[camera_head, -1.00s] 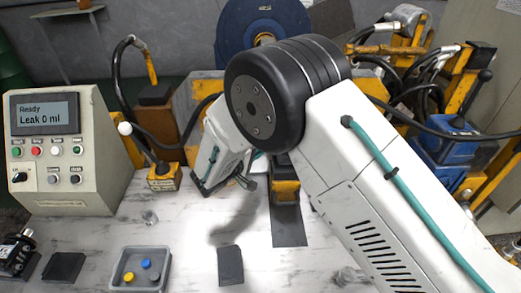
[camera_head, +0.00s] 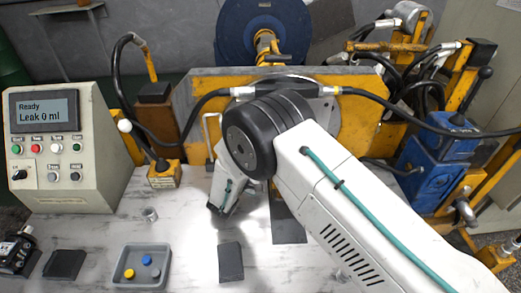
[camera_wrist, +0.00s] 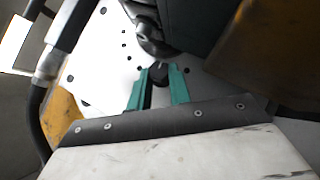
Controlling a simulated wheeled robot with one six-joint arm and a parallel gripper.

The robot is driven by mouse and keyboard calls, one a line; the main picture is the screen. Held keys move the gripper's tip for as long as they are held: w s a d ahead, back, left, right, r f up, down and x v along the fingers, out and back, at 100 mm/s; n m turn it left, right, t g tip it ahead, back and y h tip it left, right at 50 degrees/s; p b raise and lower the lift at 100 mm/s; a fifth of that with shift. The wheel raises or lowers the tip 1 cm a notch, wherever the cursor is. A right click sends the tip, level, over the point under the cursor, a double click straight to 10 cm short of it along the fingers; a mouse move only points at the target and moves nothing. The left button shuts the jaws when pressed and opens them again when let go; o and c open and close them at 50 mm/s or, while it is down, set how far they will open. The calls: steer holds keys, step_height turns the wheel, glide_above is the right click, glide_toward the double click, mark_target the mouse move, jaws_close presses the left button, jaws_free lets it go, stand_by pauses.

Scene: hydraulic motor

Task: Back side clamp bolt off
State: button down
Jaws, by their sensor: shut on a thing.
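My gripper (camera_wrist: 158,88) shows two teal fingers in the wrist view, shut on a small dark piece (camera_wrist: 159,72) that looks like a bolt head. A round metal fitting (camera_wrist: 157,38) is just above it; I cannot tell whether the piece is seated in it. A pale plate with several holes (camera_wrist: 105,60) lies behind. In the head view my arm reaches down in front of the yellow upright plate (camera_head: 362,118), and the fingertips are hidden. A metal round part with black hoses (camera_head: 285,84) sits at the top of this plate, partly behind my arm.
A control box (camera_head: 62,145) reading "Ready, Leak 0 ml" stands at left. A grey tray (camera_head: 140,268) with yellow and blue caps, a small metal ring (camera_head: 150,214) and a dark pad (camera_head: 230,262) are on the bench. A blue unit (camera_head: 425,170) is at right.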

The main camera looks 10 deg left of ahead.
steer(key=shift+f+n+t, duration=0.1)
steer(key=shift+n+t, duration=0.4)
steer(key=shift+n, duration=0.2)
steer(key=c, duration=1.3)
jaws_free()
steer(key=shift+y, duration=0.3)
